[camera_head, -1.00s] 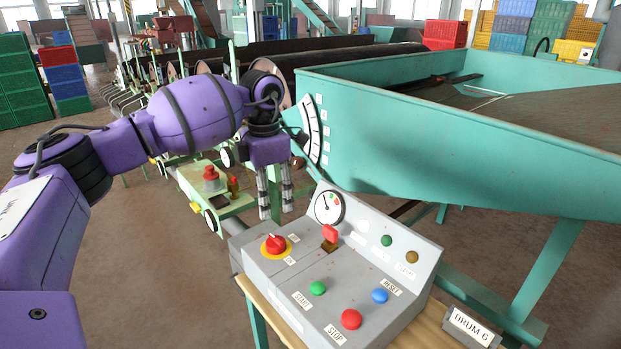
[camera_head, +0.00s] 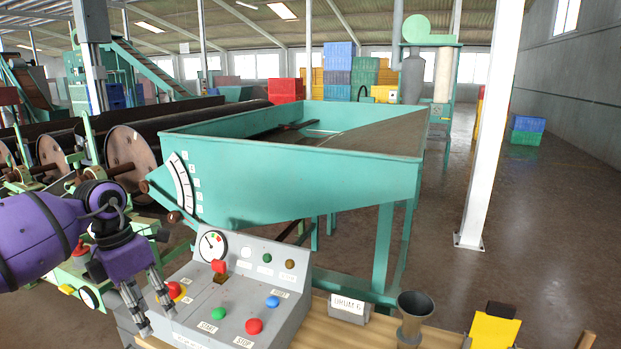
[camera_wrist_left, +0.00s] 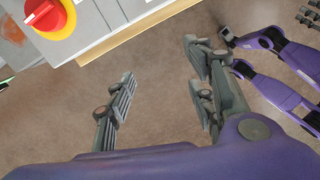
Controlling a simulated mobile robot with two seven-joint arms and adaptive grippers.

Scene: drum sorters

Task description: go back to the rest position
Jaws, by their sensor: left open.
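My left gripper (camera_head: 151,306) hangs from the purple arm at the lower left of the head view, fingers pointing down, at the left edge of the grey control panel (camera_head: 205,322). In the left wrist view the left gripper (camera_wrist_left: 160,95) is open with bare floor between its fingers. A red knob on a yellow ring (camera_wrist_left: 45,15) shows at that view's upper left, apart from the fingers. Purple jointed parts with grey ends show at the right of the wrist view; I cannot tell whether they belong to my right gripper.
The panel stands on a wooden table (camera_head: 400,335) with a DRUM 6 sign (camera_head: 347,308), a dark funnel-shaped cup (camera_head: 413,318) and a yellow item (camera_head: 493,328). A teal hopper (camera_head: 290,175) stands behind. A white post (camera_head: 487,130) rises at right, with open floor around it.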

